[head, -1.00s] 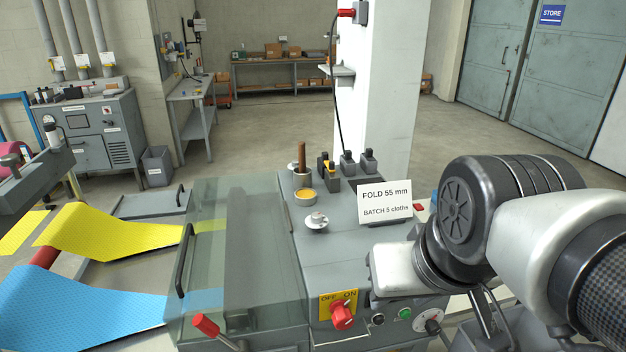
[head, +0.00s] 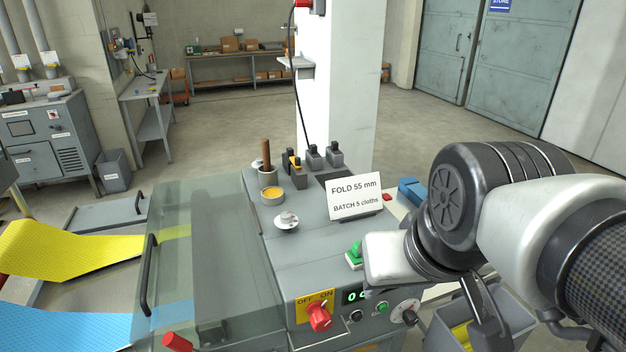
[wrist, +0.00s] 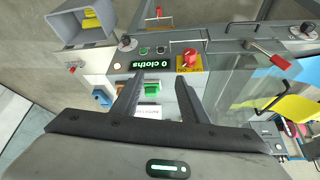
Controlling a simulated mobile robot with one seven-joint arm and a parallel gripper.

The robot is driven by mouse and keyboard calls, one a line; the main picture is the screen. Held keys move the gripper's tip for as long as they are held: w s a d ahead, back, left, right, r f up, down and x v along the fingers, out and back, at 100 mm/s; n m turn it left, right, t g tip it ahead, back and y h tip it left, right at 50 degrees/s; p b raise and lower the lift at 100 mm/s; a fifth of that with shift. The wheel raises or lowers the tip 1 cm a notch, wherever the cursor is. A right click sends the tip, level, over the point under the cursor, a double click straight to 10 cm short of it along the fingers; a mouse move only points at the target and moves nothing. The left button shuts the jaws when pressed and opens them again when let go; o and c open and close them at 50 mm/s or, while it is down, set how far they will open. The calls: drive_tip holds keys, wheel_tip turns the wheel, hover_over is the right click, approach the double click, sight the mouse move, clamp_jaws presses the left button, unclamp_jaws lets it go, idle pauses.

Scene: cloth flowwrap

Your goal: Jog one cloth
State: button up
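The wrapping machine's front panel has a small green button (head: 382,307), a black button (head: 356,316), a dial (head: 404,313) and a red switch (head: 319,317) on a yellow OFF/ON plate. The wrist view shows these inverted: the green button (wrist: 143,50), red switch (wrist: 190,56) and a lit display (wrist: 151,65) reading "0 cloths". Blue cloth (head: 62,326) and yellow cloth (head: 65,250) run in from the left. My gripper (wrist: 158,77) is open and empty above the machine, fingers short of the panel. My arm partly hides the machine in the head view.
A green block-like part (head: 354,256) sits on the machine top beside my wrist. A sign (head: 355,198) reads FOLD 55 mm, BATCH 5 cloths. A grey bin (wrist: 58,29) holding yellow pieces stands by the front. A clear cover (head: 205,260) spans the left side. A white pillar (head: 345,110) stands behind.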

drive_tip(key=shift+w+a, duration=0.1)
drive_tip(key=shift+w, duration=0.2)
drive_tip(key=shift+s, duration=0.3)
drive_tip(key=c, duration=0.4)
clamp_jaws()
drive_tip(key=shift+w, duration=0.1)
idle(0.6)
